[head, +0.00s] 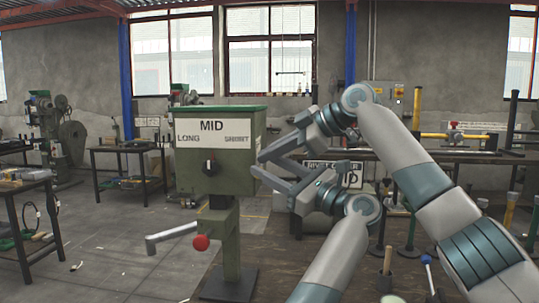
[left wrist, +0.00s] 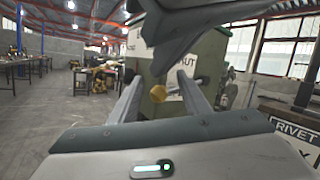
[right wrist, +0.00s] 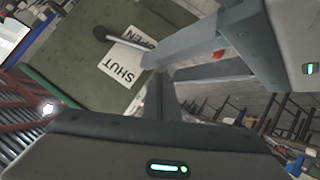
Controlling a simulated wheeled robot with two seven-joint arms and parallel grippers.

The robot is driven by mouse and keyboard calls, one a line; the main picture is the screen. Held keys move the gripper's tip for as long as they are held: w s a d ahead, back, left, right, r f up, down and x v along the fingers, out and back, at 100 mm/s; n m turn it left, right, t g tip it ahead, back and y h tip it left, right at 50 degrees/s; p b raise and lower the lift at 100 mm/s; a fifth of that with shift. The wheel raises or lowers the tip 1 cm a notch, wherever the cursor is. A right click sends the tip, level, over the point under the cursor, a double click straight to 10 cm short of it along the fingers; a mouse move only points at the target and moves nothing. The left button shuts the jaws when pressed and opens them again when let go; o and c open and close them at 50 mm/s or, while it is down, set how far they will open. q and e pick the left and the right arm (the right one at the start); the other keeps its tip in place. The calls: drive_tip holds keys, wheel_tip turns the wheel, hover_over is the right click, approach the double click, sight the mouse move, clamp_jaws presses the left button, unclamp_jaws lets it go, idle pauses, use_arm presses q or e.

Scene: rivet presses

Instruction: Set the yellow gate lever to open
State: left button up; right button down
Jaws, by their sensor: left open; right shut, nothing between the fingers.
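The green press head (head: 220,155) stands in front of me; its right side, behind my grippers, is hidden in the head view. My right gripper (head: 259,157) is shut and empty, above the left gripper (head: 253,171).
A red-balled crank (head: 200,242) hangs below the press head. A bench (head: 330,265) with a wooden-handled tool in a cup lies beneath my arms. A RIVET sign (head: 350,175) stands behind them. Free floor lies to the left.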

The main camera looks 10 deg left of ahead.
use_arm(q)
drive_tip(key=shift+f+v, duration=0.1)
drive_tip(key=shift+v, duration=1.35)
drive_tip(key=shift+f+v, duration=0.15)
drive_tip(key=shift+v, duration=1.35)
drive_tip(key=shift+w, duration=0.1)
